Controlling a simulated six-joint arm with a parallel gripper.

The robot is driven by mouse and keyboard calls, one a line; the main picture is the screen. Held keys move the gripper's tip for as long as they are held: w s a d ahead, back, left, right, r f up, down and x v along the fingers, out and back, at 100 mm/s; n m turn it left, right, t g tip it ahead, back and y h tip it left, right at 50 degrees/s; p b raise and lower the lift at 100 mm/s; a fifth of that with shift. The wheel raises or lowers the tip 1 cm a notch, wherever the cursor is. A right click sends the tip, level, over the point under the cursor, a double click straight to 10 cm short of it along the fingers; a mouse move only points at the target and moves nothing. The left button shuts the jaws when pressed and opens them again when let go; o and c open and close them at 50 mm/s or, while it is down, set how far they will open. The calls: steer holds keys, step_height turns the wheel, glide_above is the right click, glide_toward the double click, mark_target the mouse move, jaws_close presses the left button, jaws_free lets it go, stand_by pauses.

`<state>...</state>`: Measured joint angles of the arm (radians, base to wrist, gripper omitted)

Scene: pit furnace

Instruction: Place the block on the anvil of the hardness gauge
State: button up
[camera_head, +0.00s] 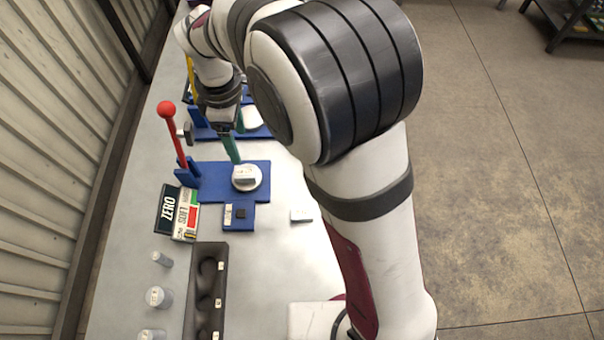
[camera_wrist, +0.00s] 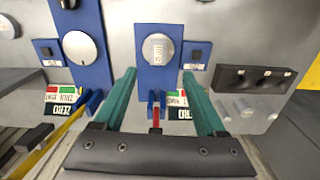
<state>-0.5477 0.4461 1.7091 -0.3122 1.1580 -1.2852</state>
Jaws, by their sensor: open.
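A small grey block (camera_head: 245,172) lies on the round pale anvil (camera_head: 249,186) of the blue-based gauge (camera_head: 212,180) with the red lever. In the wrist view the block (camera_wrist: 157,46) shows marks on its top and rests within the anvil disc. My gripper (camera_wrist: 160,75) is open, with its two green fingers apart and nothing between them. In the head view my gripper (camera_head: 235,138) is above and behind the anvil, apart from the block. My arm hides part of the scene there.
The red-knobbed lever (camera_head: 176,135) stands left of the anvil. A second blue gauge with a round disc (camera_head: 252,117) is behind it. Signs (camera_head: 167,208), a dark rack with holes (camera_head: 207,290) and several cylinders (camera_head: 159,297) are nearer. A pale flat piece (camera_head: 301,216) lies right on the table.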

steer(key=s+d+r+m, duration=0.6)
steer(key=d+m, duration=0.2)
steer(key=d, duration=0.2)
steer(key=s+d+m+y, duration=0.1)
steer(key=s+d+m, duration=0.3)
steer(key=s+m, duration=0.3)
steer(key=s+d+m, duration=0.3)
steer(key=s+m, duration=0.5)
steer(key=s, duration=0.1)
steer(key=shift+d+f+y, duration=0.25)
steer(key=shift+d+y, duration=0.15)
steer(key=shift+w, duration=0.1)
steer(key=shift+c, duration=0.2)
